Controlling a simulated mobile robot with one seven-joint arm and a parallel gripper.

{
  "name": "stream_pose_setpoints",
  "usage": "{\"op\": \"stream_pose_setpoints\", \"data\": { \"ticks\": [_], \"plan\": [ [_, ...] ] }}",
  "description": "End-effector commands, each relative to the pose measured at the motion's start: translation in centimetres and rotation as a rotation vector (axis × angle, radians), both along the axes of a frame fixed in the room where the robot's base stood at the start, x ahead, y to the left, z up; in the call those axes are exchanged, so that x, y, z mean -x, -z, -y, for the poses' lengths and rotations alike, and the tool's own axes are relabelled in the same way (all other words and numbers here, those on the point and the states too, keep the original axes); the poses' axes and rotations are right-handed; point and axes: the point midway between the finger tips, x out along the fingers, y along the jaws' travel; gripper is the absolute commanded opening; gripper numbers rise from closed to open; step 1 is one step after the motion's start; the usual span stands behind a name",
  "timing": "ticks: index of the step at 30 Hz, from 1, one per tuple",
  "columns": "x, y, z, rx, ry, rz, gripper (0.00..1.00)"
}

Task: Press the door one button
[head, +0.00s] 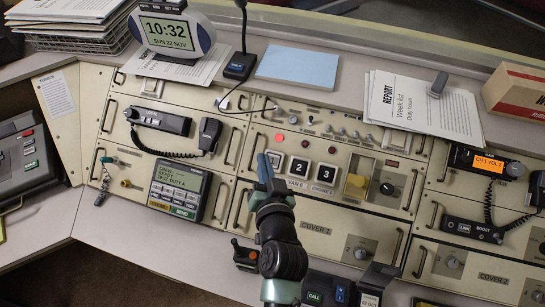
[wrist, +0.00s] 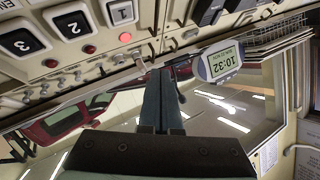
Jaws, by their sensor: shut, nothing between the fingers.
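The white square button marked 1 (wrist: 121,12) shows at the top of the wrist view, above and left of my fingertips and apart from them in the picture. In the head view this button (head: 277,157) is partly hidden behind my fingers. My gripper (head: 263,158) is over the left end of the button row, its fingers pointing up the picture. The two fingers also show side by side in the wrist view (wrist: 158,78), shut with nothing between them. I cannot tell the exact gap between fingertips and panel.
Button 2 (head: 299,167) and button 3 (head: 325,172) sit close on the right. A red lamp (head: 280,137) glows above button 1. A microphone (head: 239,66) and a clock (head: 171,30) stand behind the panel.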

Motion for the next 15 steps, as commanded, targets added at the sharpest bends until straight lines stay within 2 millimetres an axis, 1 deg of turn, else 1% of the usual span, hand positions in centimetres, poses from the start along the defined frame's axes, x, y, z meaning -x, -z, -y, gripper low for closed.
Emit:
{"op": "stream_pose_setpoints", "data": {
  "ticks": [1, 3, 11, 15],
  "plan": [
    [0.18, 0.38, -0.05, -0.005, 0.001, -0.007, 0.0],
    [0.25, 0.52, -0.08, -0.007, 0.001, -0.009, 0.0],
    [0.18, 0.47, -0.05, -0.005, 0.001, -0.007, 0.0],
    [-0.15, 1.1, 0.06, -0.005, 0.001, -0.006, 0.0]
  ]
}}
